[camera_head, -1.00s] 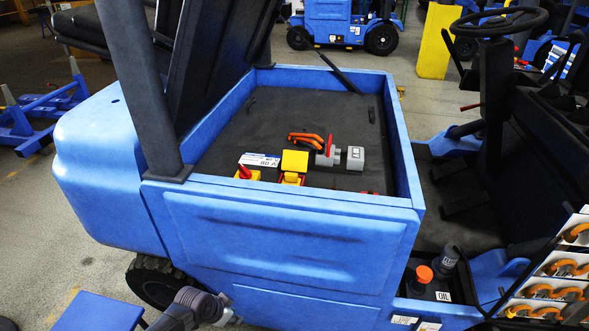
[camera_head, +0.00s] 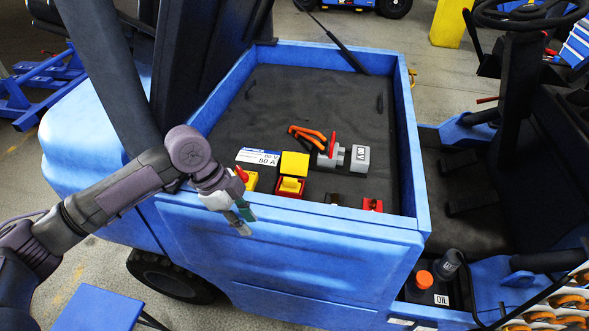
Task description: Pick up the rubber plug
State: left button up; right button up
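My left gripper (camera_head: 243,220) is in front of the blue vehicle's open compartment, near its front wall and to the left of most of the small items inside. It points down to the right and shows no held object; its finger gap is too small to judge. I cannot pick out the rubber plug for certain. A small dark brown piece (camera_head: 332,198) lies just behind the front wall, partly hidden, beside a red piece (camera_head: 372,204). My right gripper is not in view.
The compartment has a raised blue rim (camera_head: 409,150) and dark floor. Inside are a yellow box (camera_head: 294,164), a yellow-and-red part (camera_head: 290,186), a white label (camera_head: 258,156), orange-handled pliers (camera_head: 308,134) and a grey block (camera_head: 360,158). The compartment's rear floor is clear.

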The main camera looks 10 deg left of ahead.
aim_at(288, 184)
jog(key=i, duration=0.85)
